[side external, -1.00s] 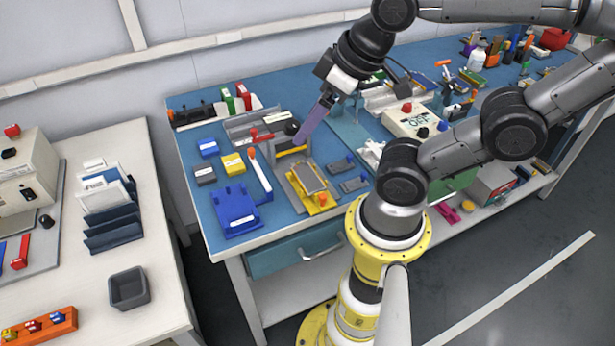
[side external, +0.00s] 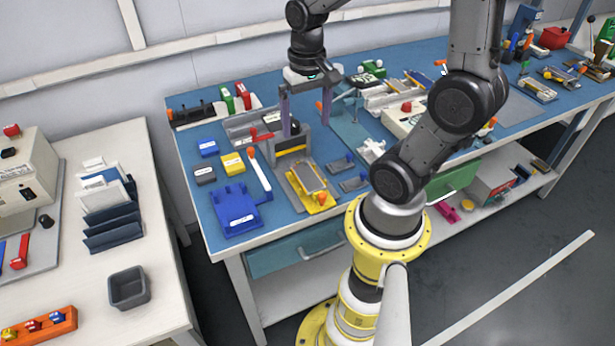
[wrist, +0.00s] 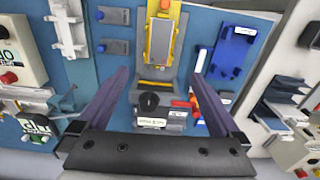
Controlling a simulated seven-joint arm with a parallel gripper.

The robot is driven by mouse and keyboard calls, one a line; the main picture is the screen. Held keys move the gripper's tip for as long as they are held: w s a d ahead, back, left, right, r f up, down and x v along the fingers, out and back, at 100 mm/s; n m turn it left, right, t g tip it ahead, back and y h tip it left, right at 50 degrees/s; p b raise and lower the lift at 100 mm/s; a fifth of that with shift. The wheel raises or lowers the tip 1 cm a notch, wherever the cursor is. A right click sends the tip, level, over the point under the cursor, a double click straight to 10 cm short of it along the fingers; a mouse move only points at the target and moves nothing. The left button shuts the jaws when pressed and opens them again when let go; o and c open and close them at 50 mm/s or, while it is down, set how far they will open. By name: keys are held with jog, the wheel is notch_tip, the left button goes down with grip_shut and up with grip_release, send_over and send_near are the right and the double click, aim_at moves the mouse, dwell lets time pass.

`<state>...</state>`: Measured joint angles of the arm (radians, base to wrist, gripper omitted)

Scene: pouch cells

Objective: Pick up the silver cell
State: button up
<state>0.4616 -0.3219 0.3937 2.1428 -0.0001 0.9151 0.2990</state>
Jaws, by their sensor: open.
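A flat silver-grey rectangle, apparently the silver cell (side external: 309,178), lies in a yellow-edged fixture (side external: 322,204) near the front of the blue bench. In the wrist view the silver cell (wrist: 160,42) is at top centre, framed by the yellow fixture (wrist: 150,40). My gripper (side external: 306,113) points down with its two purple fingers apart and nothing between them. It hangs behind the fixture, above the bench. In the wrist view my gripper (wrist: 159,78) has its fingers on either side of a grey station with a black knob, short of the cell.
The grey press station (side external: 291,141) with a black knob stands just behind the fixture. A blue tray (side external: 236,209) and small blue, yellow and grey blocks lie to the left. Small grey-blue blocks (side external: 354,184) lie to the right. A white side table holds a dark bin (side external: 129,288).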

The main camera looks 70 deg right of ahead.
send_over(307, 175)
jog(key=f, duration=0.8)
jog(key=shift+s+d+f, duration=0.1)
jog(key=shift+d+f, duration=0.15)
jog(key=shift+f, duration=0.1)
jog(key=shift+a+f, duration=0.15)
jog(key=shift+f, duration=1.2)
jog(key=shift+a+f, duration=0.15)
jog(key=shift+f, duration=1.2)
